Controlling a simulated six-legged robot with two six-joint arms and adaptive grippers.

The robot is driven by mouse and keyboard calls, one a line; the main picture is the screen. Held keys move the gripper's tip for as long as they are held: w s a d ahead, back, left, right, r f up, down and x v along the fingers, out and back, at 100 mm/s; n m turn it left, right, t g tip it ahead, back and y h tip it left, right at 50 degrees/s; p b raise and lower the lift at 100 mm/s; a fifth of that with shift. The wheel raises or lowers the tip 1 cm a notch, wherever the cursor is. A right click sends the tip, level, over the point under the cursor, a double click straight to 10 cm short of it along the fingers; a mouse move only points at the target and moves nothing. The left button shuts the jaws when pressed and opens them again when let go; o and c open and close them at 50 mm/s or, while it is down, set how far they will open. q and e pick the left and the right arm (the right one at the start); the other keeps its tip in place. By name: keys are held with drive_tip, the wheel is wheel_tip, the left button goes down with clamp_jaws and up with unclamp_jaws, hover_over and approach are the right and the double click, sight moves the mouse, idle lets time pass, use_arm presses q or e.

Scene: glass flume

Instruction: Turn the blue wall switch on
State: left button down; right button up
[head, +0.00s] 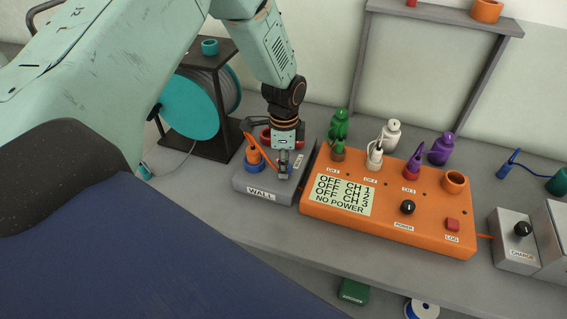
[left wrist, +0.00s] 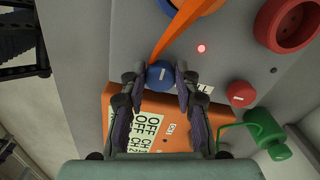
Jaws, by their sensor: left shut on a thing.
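The grey wall box (head: 262,198), labelled WALL, stands on the bench left of the orange unit. My left gripper (head: 284,172) points down over its right part. In the left wrist view the round blue switch (left wrist: 160,75), with a short white mark, sits between the two fingertips of the left gripper (left wrist: 160,78). The gripper is shut on it. In the head view the switch is hidden by the gripper. A small red light (left wrist: 201,48) glows on the box beside it. My right gripper is not in view.
An orange plug (head: 252,153) stands in a blue socket close to the gripper. A red switch (left wrist: 240,93) and red socket (left wrist: 290,22) are on the box. The orange unit (head: 340,218) reads OFF for its channels and NO POWER. A cable reel (head: 190,105) stands behind left.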

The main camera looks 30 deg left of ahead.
use_arm(q)
drive_tip(key=shift+w+r, duration=0.1)
drive_tip(key=shift+w, duration=0.1)
idle(0.3)
drive_tip(key=c, duration=1)
unclamp_jaws()
drive_tip(key=shift+d, duration=0.15)
drive_tip(key=shift+s, duration=0.1)
wheel_tip(320, 180, up, 12)
drive_tip(key=shift+f, duration=0.1)
